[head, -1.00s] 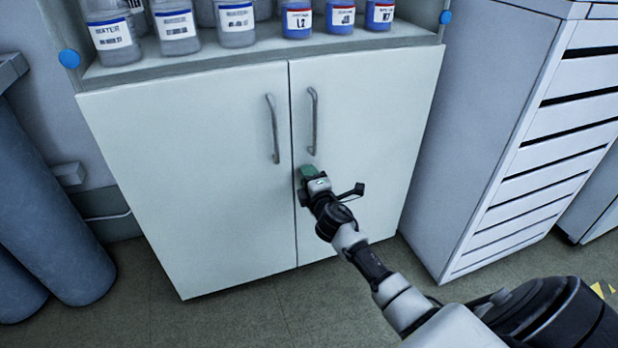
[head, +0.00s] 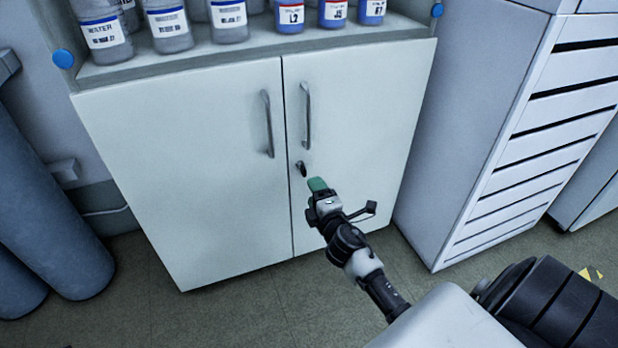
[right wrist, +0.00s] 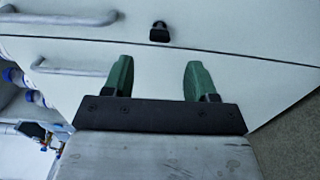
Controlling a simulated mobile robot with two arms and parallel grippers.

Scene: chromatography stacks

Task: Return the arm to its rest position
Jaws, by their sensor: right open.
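My right gripper (head: 317,186) is in front of the right cabinet door, a little below a small dark lock or knob (head: 301,168). In the right wrist view its two green fingers (right wrist: 157,80) stand wide apart with nothing between them. The dark lock or knob (right wrist: 159,32) shows beyond the fingers, apart from them. My right arm (head: 365,265) comes in from the lower right. My left gripper is not in view.
The white two-door cabinet (head: 190,180) has both doors shut, with two vertical handles (head: 307,115). Labelled bottles (head: 228,20) stand on the shelf above. A white drawer unit (head: 480,130) stands to the right, and blue-grey cylinders (head: 50,220) to the left. Floor (head: 240,320) shows in front.

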